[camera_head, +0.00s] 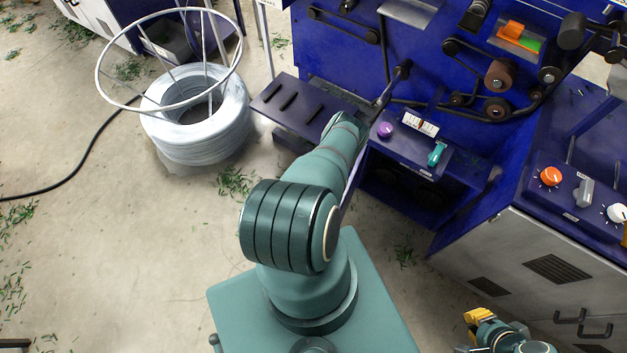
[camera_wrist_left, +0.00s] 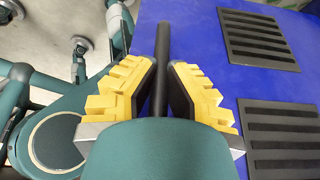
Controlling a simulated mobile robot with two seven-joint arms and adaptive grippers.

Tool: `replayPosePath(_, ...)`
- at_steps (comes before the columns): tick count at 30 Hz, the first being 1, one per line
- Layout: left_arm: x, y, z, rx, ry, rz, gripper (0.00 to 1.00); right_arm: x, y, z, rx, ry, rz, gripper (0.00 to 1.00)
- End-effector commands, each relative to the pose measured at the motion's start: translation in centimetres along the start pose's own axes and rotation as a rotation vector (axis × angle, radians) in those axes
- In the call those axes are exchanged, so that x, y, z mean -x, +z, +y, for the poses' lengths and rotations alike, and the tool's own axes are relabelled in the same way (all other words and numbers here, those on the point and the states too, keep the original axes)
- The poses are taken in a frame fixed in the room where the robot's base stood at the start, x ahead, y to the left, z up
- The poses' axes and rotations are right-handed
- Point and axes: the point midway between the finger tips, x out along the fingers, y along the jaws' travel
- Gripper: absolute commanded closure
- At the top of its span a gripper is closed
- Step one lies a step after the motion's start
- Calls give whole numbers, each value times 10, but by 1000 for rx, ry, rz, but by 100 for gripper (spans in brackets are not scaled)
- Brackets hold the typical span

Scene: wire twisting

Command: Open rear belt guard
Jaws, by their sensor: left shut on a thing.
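My left gripper (camera_wrist_left: 162,78) is shut on a dark upright bar (camera_wrist_left: 160,62), which looks like a handle, in front of a blue panel (camera_wrist_left: 205,22) with black louvred vents. This panel appears to be the rear belt guard. In the head view my left arm hides the gripper and most of the guard. A thin blue edge beside the arm may be the guard seen edge-on. To its right, a dark compartment (camera_head: 392,190) under the purple knob stands uncovered, with round shapes inside. My right gripper (camera_head: 478,316) is low at the right, holding nothing visible; its jaw opening is unclear.
A wire coil (camera_head: 195,135) under a white ring frame stands on the floor at the left. A dark slotted shelf (camera_head: 290,104) juts from the blue machine beside my left arm. A control cabinet (camera_head: 550,265) stands at the right. Floor left of my base is mostly clear.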

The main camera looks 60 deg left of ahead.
Motion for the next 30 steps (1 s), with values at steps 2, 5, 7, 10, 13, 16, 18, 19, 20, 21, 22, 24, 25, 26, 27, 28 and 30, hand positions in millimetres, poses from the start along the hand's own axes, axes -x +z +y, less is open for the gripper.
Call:
replayPosePath(2, 0, 0, 1, 1, 3, -1, 85, 0, 0, 0, 0, 0, 0, 100)
replayPosePath(5, 0, 0, 1, 0, 2, -1, 54, 0, 0, 0, 0, 0, 0, 100)
replayPosePath(7, 0, 0, 1, 0, 2, 0, 54, 0, 0, 0, 0, 0, 0, 100)
replayPosePath(10, 0, 0, 0, 0, 1, 0, 54, 0, 0, 0, 0, 0, 0, 100)
replayPosePath(13, 0, 0, 0, -1, 0, 0, 54, 0, 0, 0, 0, 0, 0, 100)
replayPosePath(16, 4, 0, 0, 0, 0, -1, 54, 0, 0, 0, 0, 0, 0, 100)
replayPosePath(18, 10, 0, -1, 0, 0, -1, 54, 0, 0, 0, 0, 0, 0, 100)
replayPosePath(19, 14, 0, -1, 0, -1, -1, 54, 0, 0, 0, 0, 0, 0, 100)
replayPosePath(20, 19, 0, -1, 0, -1, -1, 54, 0, 0, 0, 0, 0, 0, 100)
replayPosePath(21, 26, 0, -1, 1, -1, -1, 54, 0, 0, 0, 0, 0, 0, 100)
replayPosePath(22, 32, 0, -1, 1, -1, -1, 54, 0, 0, 0, 0, 0, 0, 100)
replayPosePath(24, 47, 0, -1, 1, -1, -1, 54, 0, 0, 0, 0, 0, 0, 100)
replayPosePath(25, 53, 0, -1, 1, -2, -1, 54, 0, 0, 0, 0, 0, 0, 100)
replayPosePath(26, 60, 0, -1, 2, -1, -2, 54, 0, 0, 0, 0, 0, 0, 100)
replayPosePath(27, 68, 0, -1, 3, -1, -2, 54, 0, 0, 0, 0, 0, 0, 100)
replayPosePath(28, 74, 1, -1, 2, -1, -2, 54, 0, 0, 0, 0, 0, 0, 100)
replayPosePath(30, 87, 0, -1, 1, -1, -1, 54, 0, 0, 0, 0, 0, 0, 100)
